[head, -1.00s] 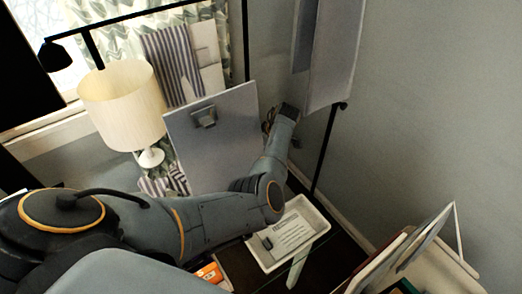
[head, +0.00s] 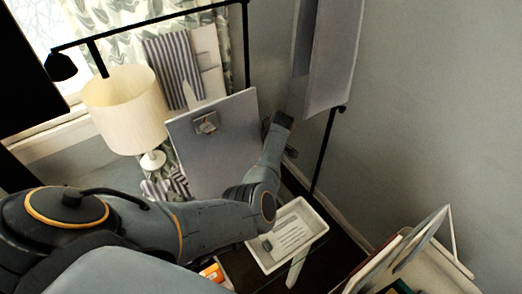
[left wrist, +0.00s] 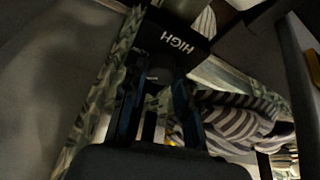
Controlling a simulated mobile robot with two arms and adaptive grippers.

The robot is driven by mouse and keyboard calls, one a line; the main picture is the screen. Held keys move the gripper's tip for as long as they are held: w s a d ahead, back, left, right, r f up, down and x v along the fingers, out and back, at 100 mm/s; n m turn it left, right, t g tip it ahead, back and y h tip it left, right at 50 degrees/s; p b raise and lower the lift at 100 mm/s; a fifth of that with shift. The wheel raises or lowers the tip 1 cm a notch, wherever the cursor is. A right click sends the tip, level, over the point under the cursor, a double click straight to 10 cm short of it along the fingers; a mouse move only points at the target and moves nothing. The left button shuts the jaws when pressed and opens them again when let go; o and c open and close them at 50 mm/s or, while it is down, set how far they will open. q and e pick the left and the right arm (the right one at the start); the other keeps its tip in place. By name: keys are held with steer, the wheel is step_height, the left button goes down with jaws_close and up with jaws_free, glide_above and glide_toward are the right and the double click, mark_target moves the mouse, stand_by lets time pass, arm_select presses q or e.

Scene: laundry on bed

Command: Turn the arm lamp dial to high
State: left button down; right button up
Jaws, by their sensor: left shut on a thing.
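The black arm lamp (head: 60,66) stands at the back left in the head view, its thin arm reaching along the top. In the left wrist view, a dark control box (left wrist: 182,38) carries the word HIGH in white letters, with a second, partly hidden word beside it. The round dark dial (left wrist: 160,74) sits below the lettering. My left gripper (left wrist: 158,88) is shut on the dial, one finger on each side. In the head view, its fingers are hidden beyond my wrist, beside the grey board. I cannot read where the dial points. My right gripper is not in view.
A grey clipboard-like board (head: 218,150) leans close to my left forearm. A cream-shaded lamp (head: 125,108) stands left of it. A white tray (head: 318,222) lies below my wrist. A dark post (head: 324,150) and hanging cloth (head: 332,60) are at the right.

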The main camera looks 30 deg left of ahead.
arm_select(q)
steer(key=shift+m, duration=0.3)
steer(key=c, duration=1)
jaws_free()
steer(key=shift+v, duration=3.75)
steer(key=shift+s, duration=0.15)
